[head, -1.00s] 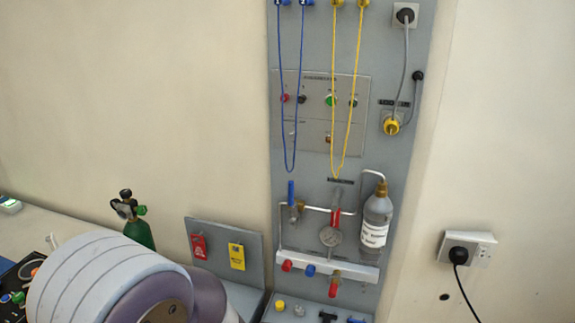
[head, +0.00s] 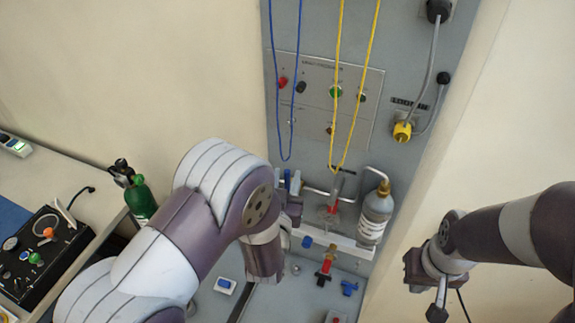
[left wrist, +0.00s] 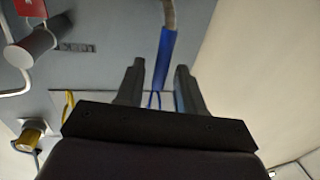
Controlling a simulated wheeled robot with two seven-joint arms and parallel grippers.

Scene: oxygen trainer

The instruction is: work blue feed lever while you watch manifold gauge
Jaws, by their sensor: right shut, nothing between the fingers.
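The blue feed lever (head: 287,178) stands upright on the grey wall panel, partly hidden by my left gripper (head: 294,190). In the left wrist view the lever (left wrist: 165,62) shows between the two spread fingers of that gripper (left wrist: 158,80), with a gap to the left finger; contact on the right is unclear. My right gripper (head: 437,308) is shut and empty, low at the right, away from the panel.
A grey bottle (head: 376,217) with a white label is right of the gauge. Blue cords and yellow cords (head: 357,130) hang above. A white rail (head: 345,248) with coloured knobs runs below. A green cylinder (head: 142,200) stands on the left. My left arm covers the lower middle.

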